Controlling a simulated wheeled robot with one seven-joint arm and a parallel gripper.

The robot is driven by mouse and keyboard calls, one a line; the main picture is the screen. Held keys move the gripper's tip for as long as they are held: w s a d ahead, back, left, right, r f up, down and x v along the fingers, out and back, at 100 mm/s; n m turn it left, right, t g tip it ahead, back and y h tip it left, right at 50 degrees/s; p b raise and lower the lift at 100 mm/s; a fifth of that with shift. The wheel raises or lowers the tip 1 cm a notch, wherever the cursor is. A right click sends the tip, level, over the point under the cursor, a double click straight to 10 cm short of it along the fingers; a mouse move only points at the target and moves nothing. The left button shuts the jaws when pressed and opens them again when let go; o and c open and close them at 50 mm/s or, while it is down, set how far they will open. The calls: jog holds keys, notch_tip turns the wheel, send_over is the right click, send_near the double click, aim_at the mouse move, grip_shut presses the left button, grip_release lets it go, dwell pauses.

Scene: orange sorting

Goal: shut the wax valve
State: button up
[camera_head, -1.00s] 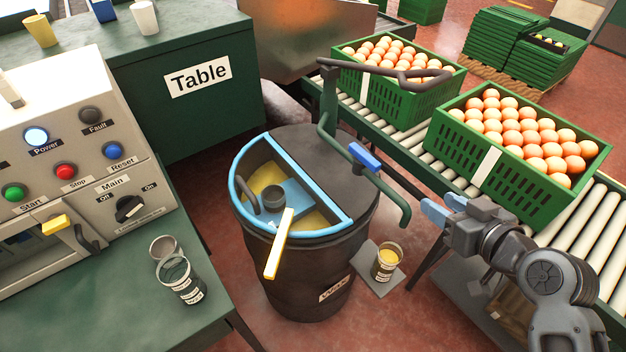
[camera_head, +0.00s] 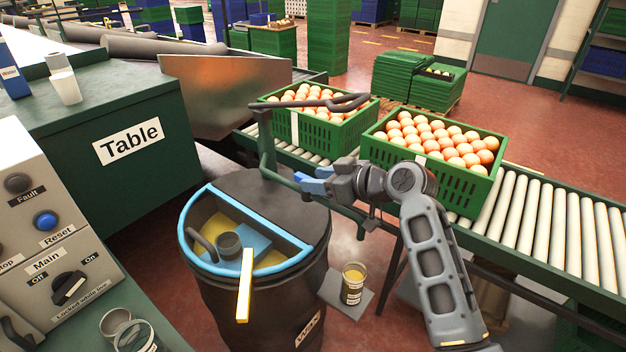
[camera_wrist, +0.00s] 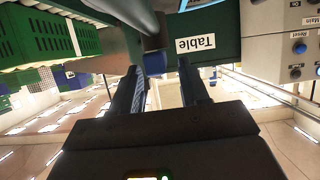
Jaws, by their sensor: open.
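The dark wax drum (camera_head: 265,315) stands between the table and the conveyor, with a blue-rimmed half opening holding yellow wax. A green pipe (camera_head: 266,145) rises at its back and bends toward the right. The valve's blue handle is hard to tell from my fingertips in the head view. In the wrist view, a blue block (camera_wrist: 155,64), probably that handle, shows between my open fingers (camera_wrist: 163,82), nearer the left one. I cannot tell whether they touch it.
A cup of yellow wax (camera_head: 353,284) stands on a grey plate right of the drum. Green crates of oranges (camera_head: 480,190) sit on the conveyor (camera_head: 540,220). A control panel (camera_head: 30,230) stands at left.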

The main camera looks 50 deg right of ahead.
jog(key=shift+w+f, duration=0.35)
jog(key=shift+w, duration=0.3)
jog(key=shift+c, duration=0.4)
grip_shut()
